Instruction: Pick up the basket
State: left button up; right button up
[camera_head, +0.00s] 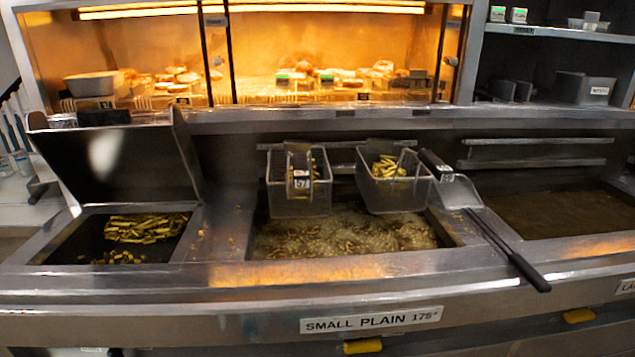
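Two wire baskets hang side by side at the back of the middle fryer vat. The left basket (303,203) has a dark handle with a small white label pointing towards me; its contents are mostly hidden by the handle. The right basket (398,196) holds some yellow chips, and a black handle with a white label shows at its right edge. Both baskets hang above the bubbling oil (345,232); whether their bottoms touch it is hard to tell. I cannot tell which basket is meant. Neither of my grippers is in view.
A long-handled metal scoop (462,193) lies over the divider at the right, its black handle reaching the front edge. A chip bin (60,250) with a raised metal panel is at the left. Another oil vat (560,211) is at the right. A heated display stands behind.

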aim_at(299, 180)
jog(key=i+l+z, duration=0.15)
jog(key=l, duration=0.25)
jog(key=l+z, duration=0.15)
jog(key=l, duration=0.25)
jog(key=i+l+z, duration=0.15)
jog(key=l, duration=0.2)
jog(key=k+l, duration=0.1)
jog(key=i, duration=0.15)
